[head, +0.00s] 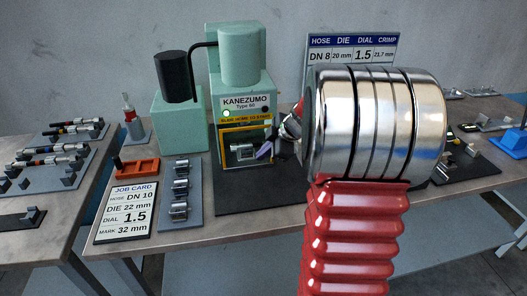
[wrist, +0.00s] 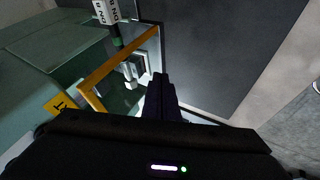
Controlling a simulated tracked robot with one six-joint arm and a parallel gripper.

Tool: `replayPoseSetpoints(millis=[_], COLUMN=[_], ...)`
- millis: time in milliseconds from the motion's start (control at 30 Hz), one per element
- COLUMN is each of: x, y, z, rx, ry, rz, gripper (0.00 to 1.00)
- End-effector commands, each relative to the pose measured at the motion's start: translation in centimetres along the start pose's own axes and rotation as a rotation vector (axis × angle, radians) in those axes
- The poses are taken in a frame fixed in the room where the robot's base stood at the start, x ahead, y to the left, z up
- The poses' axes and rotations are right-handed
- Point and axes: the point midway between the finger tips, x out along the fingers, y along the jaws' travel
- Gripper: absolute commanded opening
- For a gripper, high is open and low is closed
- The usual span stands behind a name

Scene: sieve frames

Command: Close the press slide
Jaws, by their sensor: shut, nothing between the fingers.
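The green press (head: 243,88), marked KANEZUMO Type 50, stands at the back of the bench. A yellow strip on its front reads something like "slide home to start". In its lit front opening sits the grey metal press slide (head: 243,153). The wrist view shows metal parts of the slide (wrist: 134,70) inside a yellow-edged frame. My gripper (head: 264,151) is shut and empty, with its fingers just right of the opening. In the wrist view the fingertips (wrist: 160,78) are close to the slide; I cannot tell whether they touch. How far the slide stands out is unclear.
My arm covers the bench right of the press in the head view. A job card (head: 126,211), an orange tray (head: 135,167) and a grey die rack (head: 180,193) lie to the left. A dark mat (head: 250,199) in front of the press is clear.

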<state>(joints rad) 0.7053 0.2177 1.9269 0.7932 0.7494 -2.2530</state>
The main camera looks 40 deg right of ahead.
Motion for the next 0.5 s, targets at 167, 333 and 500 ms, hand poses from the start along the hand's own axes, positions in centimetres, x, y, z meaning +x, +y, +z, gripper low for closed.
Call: replayPoseSetpoints(millis=[167, 333, 500], x=[-1.8, -4.8, -7.8], y=[-1.1, -1.1, -1.1], z=[-0.3, -0.3, -0.3], rx=[-0.004, -0.004, -0.004], ry=[0.001, 0.000, 0.000], rz=[0.003, 0.002, 0.002], gripper=[0.00, 0.00, 0.00])
